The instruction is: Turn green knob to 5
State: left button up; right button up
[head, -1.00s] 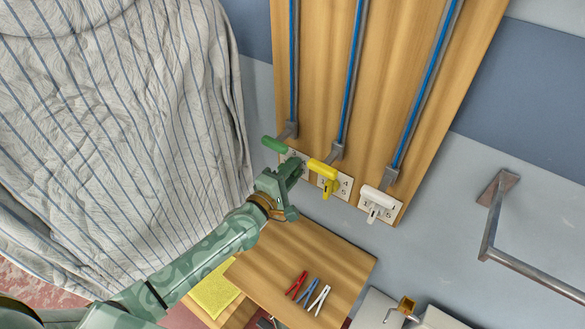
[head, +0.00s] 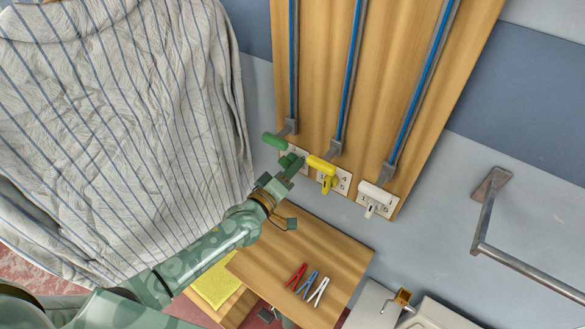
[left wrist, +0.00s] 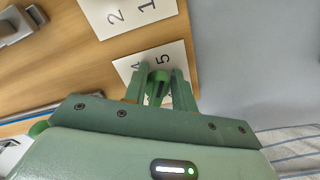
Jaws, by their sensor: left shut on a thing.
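The green knob (head: 287,160) is on the left white number plate (head: 303,153), mostly hidden by my gripper in the head view. In the left wrist view the green knob (left wrist: 158,77) lies between the two fingers, and the plate (left wrist: 178,52) behind it shows the digits 4 and 5. My left gripper (head: 290,168) is shut on the knob; it also shows in the left wrist view (left wrist: 158,88). The knob's exact pointing direction is hard to tell. My right gripper is not in view.
A green handle (head: 273,141) sits just above left. A yellow handle (head: 320,163) and yellow knob (head: 327,184) are close on the right, then a white knob (head: 371,209). Red, blue and white pegs (head: 318,292) lie on the wooden shelf (head: 300,240) below. Striped cloth (head: 130,150) hangs left.

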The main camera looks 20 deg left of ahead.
pick_arm(q)
jog(key=shift+a, duration=0.1)
dwell(0.4)
jog(key=o, duration=0.7)
jog(key=v, duration=1.6)
jog(key=shift+s+a+p, duration=0.1)
jog(key=shift+s+p, duration=0.05)
jog(key=shift+p, duration=0.25)
